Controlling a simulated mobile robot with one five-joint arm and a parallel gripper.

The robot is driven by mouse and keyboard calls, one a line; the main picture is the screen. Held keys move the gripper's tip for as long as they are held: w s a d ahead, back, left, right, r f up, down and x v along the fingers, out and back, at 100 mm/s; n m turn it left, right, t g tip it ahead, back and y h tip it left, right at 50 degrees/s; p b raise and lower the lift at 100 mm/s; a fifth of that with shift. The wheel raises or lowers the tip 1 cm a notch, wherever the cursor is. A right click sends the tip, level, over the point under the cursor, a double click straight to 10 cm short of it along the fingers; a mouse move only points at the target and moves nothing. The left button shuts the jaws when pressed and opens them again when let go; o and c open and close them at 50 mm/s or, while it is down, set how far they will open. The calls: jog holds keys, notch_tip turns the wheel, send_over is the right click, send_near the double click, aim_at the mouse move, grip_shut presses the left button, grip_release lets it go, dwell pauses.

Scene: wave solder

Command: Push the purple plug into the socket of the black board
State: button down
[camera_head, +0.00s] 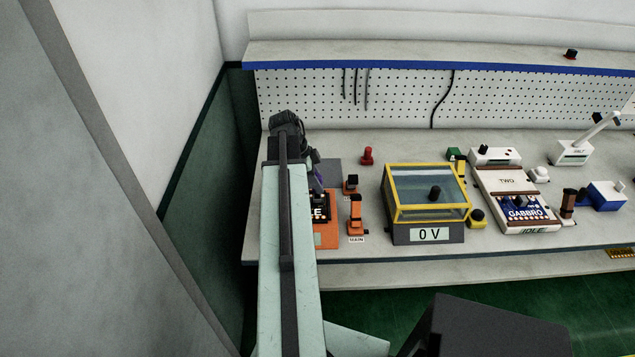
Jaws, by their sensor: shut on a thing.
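My arm reaches from the bottom of the view over the left end of the bench, and its dark wrist bends down to the right. My gripper (315,172) is small and partly hidden by the arm; it is shut on the purple plug (317,183). The plug is low over the black board (321,206), near the board's back part. The board sits in an orange holder (328,236), and the arm covers their left side. The socket cannot be made out, nor whether the plug touches it.
Right of the holder stand an orange lever marked MAIN (355,214), a small dark-topped switch (351,184) and a red knob (367,156). A yellow-framed clear box (428,190) reading 0 V stands further right. A wall (200,180) is close on the left.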

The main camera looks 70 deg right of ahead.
jog(key=shift+f+b, duration=0.95)
jog(key=shift+f, duration=0.1)
jog(key=c, duration=1)
grip_release()
jog(key=shift+o, duration=0.2)
jog(key=p+v, duration=0.7)
jog(key=shift+w+r, duration=0.2)
jog(key=shift+r, duration=0.15)
